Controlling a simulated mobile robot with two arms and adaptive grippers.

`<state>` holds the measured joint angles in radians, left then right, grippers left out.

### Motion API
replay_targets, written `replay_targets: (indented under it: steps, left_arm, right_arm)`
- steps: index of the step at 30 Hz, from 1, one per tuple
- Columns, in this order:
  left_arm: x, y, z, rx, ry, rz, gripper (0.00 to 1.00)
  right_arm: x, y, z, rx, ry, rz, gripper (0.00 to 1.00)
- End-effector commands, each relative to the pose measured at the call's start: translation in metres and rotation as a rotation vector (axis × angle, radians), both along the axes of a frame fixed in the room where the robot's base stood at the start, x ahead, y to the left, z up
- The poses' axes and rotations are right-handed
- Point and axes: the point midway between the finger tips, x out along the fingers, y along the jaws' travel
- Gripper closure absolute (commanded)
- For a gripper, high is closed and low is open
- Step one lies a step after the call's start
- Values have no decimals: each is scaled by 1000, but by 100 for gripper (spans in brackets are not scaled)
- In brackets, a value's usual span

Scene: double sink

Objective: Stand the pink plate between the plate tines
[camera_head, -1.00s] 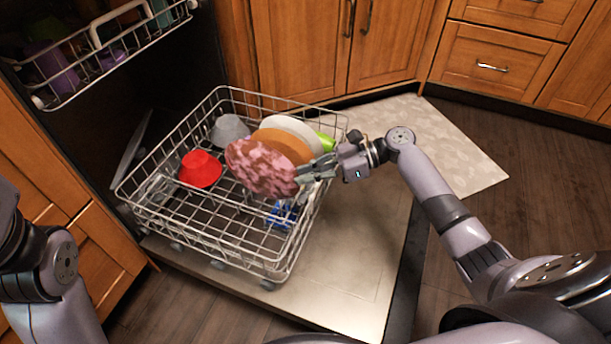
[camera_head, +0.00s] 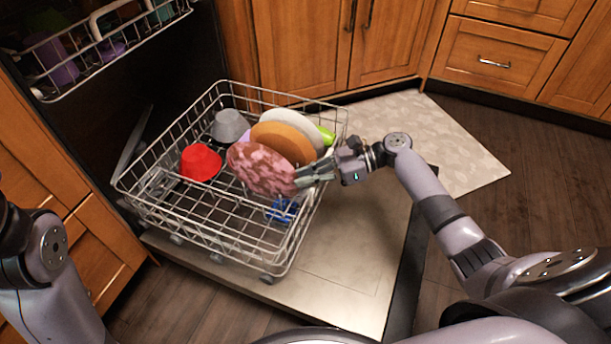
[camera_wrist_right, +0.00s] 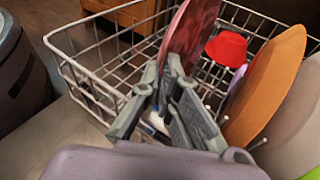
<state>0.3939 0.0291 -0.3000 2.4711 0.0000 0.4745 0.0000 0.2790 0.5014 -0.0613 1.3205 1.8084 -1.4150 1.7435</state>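The pink plate (camera_head: 260,170), mottled pink and dark red, is tilted in the lower dish rack (camera_head: 205,238), in front of an orange plate (camera_head: 283,141). My right gripper (camera_head: 306,176) is at the plate's right edge, at the rack's right side. In the right wrist view the gripper (camera_wrist_right: 165,85) has its fingertips close together at the near edge of the pink plate (camera_wrist_right: 190,32), which it appears to pinch. The plate's lower edge and the tines under it are hidden. My left arm shows at the left edge, but its gripper is out of view.
A white plate (camera_head: 291,121) and a green item (camera_head: 327,135) are behind the orange plate. A red bowl (camera_head: 200,163) and a grey bowl (camera_head: 229,126) sit to the left. A blue item (camera_head: 283,209) lies below the gripper. The rack's front is mostly empty.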

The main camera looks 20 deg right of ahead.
Motion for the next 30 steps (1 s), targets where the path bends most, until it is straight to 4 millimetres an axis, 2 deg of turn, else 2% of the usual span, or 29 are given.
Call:
replay_targets:
  steps: [1, 5, 6, 17, 26, 30]
  left_arm:
    - [0, 0, -2, 0, 0, 0, 60]
    - [0, 0, -2, 0, 0, 0, 60]
    - [0, 0, -2, 0, 0, 0, 60]
    - [0, 0, -2, 0, 0, 0, 60]
    - [0, 0, -3, 0, 0, 0, 60]
    - [0, 0, -3, 0, 0, 0, 60]
  right_arm:
    - [-6, 0, -18, -21, 31, 1, 100]
    - [-6, 0, -18, -21, 31, 2, 100]
    - [-6, 0, -18, -21, 31, 2, 95]
    - [-6, -1, -19, -22, 31, 1, 72]
    - [-6, -4, -19, -24, 31, -3, 72]
    - [-8, -18, -14, -25, 28, -6, 72]
